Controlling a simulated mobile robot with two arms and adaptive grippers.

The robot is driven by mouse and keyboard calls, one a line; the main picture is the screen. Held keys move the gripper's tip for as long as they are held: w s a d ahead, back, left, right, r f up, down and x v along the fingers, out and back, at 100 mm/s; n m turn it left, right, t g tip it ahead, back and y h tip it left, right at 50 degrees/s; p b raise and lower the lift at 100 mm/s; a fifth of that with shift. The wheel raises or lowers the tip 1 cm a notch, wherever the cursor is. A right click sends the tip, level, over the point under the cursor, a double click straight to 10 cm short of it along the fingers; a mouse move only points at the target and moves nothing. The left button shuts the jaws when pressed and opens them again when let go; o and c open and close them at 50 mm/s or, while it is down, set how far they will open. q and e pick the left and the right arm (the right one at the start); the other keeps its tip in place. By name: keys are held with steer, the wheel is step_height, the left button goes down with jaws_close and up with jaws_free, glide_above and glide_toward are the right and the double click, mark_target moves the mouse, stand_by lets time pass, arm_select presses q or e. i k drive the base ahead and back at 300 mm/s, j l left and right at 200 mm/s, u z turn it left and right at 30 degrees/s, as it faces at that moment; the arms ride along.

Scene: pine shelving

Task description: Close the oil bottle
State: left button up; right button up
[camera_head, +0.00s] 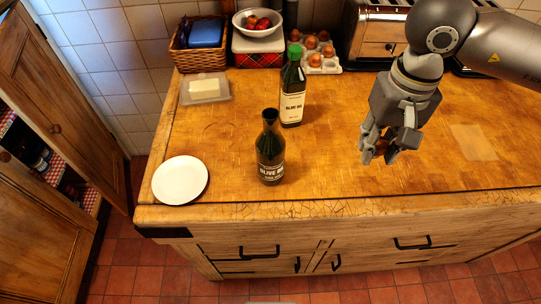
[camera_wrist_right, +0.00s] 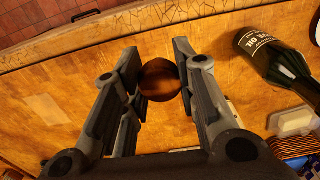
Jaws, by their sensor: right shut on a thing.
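Two dark green olive oil bottles stand upright on the wooden counter. The front oil bottle (camera_head: 270,150) shows a dark top with no green cap; the oil bottle behind it (camera_head: 292,90) has a green cap. My right gripper (camera_head: 379,150) is above the counter, to the right of both bottles and apart from them. It is shut on a small, rounded brown stopper-like object (camera_wrist_right: 159,80), which shows between the fingertips in the right wrist view. A bottle (camera_wrist_right: 278,58) also shows at the right of that view. My left gripper is not in view.
A white plate (camera_head: 180,180) lies at the counter's front left. A butter dish (camera_head: 205,88), wicker basket (camera_head: 183,62), fruit bowl (camera_head: 257,31), egg tray (camera_head: 325,67) and toaster (camera_head: 377,35) line the back. The counter (camera_head: 330,160) is clear between the front bottle and my right gripper.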

mark_target(269, 144)
steer(key=i+l, duration=0.1)
steer(key=l, duration=0.4)
steer(key=i+l, duration=0.1)
steer(key=l, duration=0.4)
steer(key=i+l, duration=0.15)
steer(key=l, duration=0.35)
steer(key=u, duration=1.25)
